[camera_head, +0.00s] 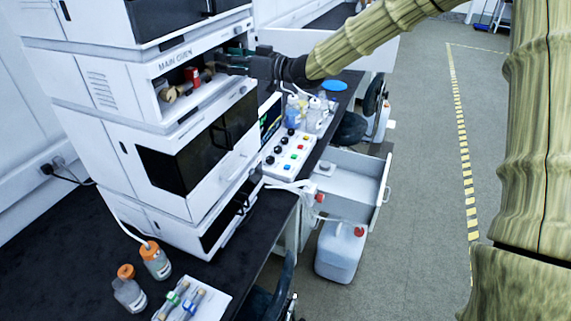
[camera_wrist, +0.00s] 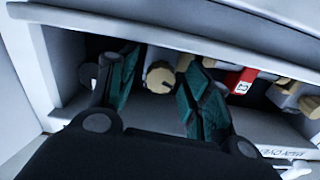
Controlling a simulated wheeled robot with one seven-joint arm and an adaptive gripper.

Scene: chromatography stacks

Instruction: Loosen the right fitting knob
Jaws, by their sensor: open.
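In the wrist view a beige round fitting knob (camera_wrist: 159,78) with a dark slot mark sits inside the oven bay. My gripper (camera_wrist: 157,62) is open, with one teal-padded finger on each side of this knob; I cannot tell whether the pads touch it. The wrist view looks upside down, since the oven lettering is inverted. In the head view my gripper (camera_head: 224,62) reaches into the bay of the white "MAIN OVEN" module (camera_head: 130,85) from the right. Beige knobs (camera_head: 169,94) show at the bay's left, and the right knob is mostly hidden near my fingers.
A red block (camera_wrist: 241,80) and more beige knobs (camera_wrist: 288,94) lie to the right in the wrist view. A grey round part (camera_wrist: 88,74) is left of my fingers. The bay's walls and edges are close around the gripper. An open drawer (camera_head: 345,185) juts out below.

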